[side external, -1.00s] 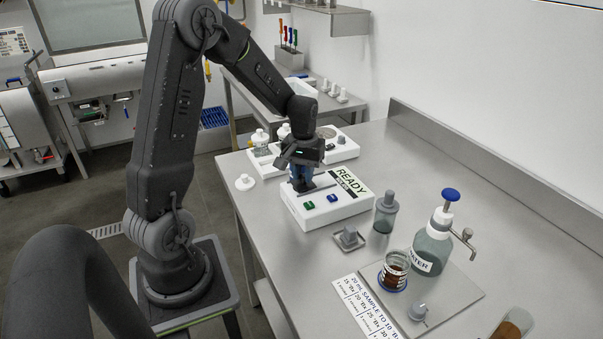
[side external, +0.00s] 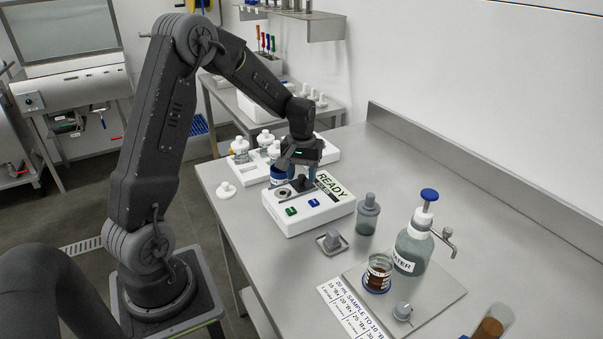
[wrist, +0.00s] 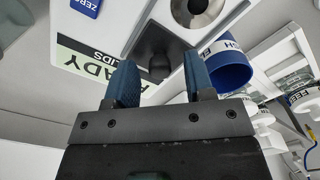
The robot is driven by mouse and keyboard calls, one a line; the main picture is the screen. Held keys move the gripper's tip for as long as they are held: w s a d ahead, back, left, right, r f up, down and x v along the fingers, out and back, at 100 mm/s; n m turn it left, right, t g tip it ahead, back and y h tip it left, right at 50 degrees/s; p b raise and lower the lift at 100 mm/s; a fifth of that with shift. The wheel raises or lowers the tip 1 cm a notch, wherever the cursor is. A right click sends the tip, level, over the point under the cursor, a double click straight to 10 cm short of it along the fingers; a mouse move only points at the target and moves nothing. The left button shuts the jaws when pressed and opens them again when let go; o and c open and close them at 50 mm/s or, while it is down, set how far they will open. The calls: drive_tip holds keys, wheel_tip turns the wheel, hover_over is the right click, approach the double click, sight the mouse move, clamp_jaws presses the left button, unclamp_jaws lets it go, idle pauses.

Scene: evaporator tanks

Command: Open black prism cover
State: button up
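The black prism cover (wrist: 150,42) is a dark flat plate with a round knob, on the white instrument. In the wrist view it lies beside the round metal prism well (wrist: 197,10), which shows uncovered. In the side view the cover (side external: 301,184) is partly hidden behind and under my gripper (side external: 301,173), and the metal well (side external: 284,194) shows at its left. In the wrist view my gripper (wrist: 158,66) has its two blue fingers apart, with the knob in view between their tips. No clear contact with the knob shows.
The white instrument (side external: 318,215) has a READY display and green and blue buttons. A blue-banded cup (wrist: 228,70) stands close beside the right finger in the wrist view. A grey bottle (side external: 367,214), a water dispenser (side external: 412,247) and a sample beaker (side external: 377,274) stand nearer the camera.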

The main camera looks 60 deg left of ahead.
sight(302, 176)
wheel_tip(302, 176, up, 14)
idle(0.6)
drive_tip(key=shift+f, duration=0.1)
drive_tip(key=s+d+r+m+t, duration=0.2)
drive_tip(key=s+d+r, duration=0.15)
drive_tip(key=d, duration=0.35)
drive_tip(key=s+d+r+m+t, duration=0.1)
drive_tip(key=s+d+r+m, duration=0.15)
drive_tip(key=s+d, duration=0.3)
drive_tip(key=s+d+f+m+t, duration=0.2)
drive_tip(key=s+d+f+m, duration=0.1)
drive_tip(key=s+d, duration=0.5)
drive_tip(key=shift+s+d+f+m+t, duration=0.2)
drive_tip(key=shift+s+m+t, duration=0.1)
drive_tip(key=shift+s+m, duration=0.55)
